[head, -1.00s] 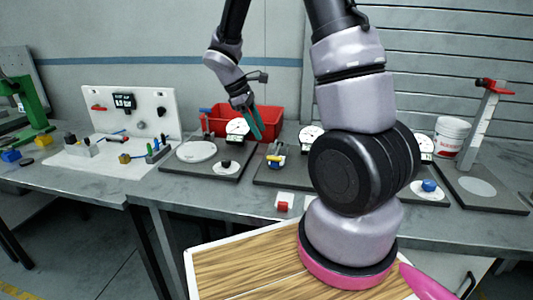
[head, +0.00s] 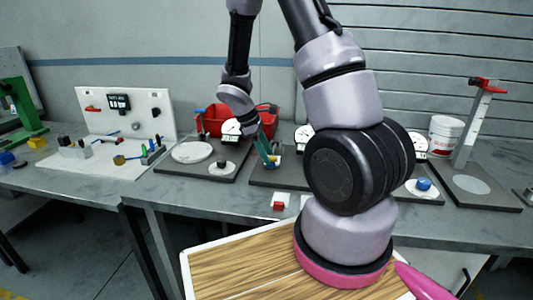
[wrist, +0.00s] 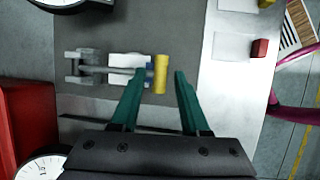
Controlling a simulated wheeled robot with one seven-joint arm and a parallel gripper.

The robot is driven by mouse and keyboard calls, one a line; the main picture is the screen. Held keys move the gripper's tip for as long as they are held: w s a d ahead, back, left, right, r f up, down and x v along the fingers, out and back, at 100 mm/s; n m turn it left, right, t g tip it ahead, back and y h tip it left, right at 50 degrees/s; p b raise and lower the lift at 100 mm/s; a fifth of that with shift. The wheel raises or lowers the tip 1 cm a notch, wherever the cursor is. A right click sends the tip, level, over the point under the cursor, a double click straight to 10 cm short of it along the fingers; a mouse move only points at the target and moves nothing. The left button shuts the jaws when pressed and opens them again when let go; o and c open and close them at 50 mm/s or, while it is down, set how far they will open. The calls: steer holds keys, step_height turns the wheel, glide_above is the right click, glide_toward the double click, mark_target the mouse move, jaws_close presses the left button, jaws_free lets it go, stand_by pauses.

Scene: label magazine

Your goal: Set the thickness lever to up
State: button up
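A lever with a yellow handle (wrist: 160,74) and a grey arm (wrist: 112,69) runs from a grey bracket (wrist: 80,67) on a dark plate. A small blue part sits beside the handle. In the head view the yellow handle (head: 275,161) is small and partly hidden by my gripper (head: 268,152). In the wrist view my gripper (wrist: 161,73) is open, with green fingers apart on either side of the handle in the picture. I see no clear contact, and cannot tell the fingers' height above it. No label naming the lever is readable.
A white card with a red block (head: 279,206) lies near the bench's front edge. A white bucket (head: 446,135) and a red-topped post (head: 474,125) stand at the right.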

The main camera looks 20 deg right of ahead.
jaws_close()
stand_by(1.2)
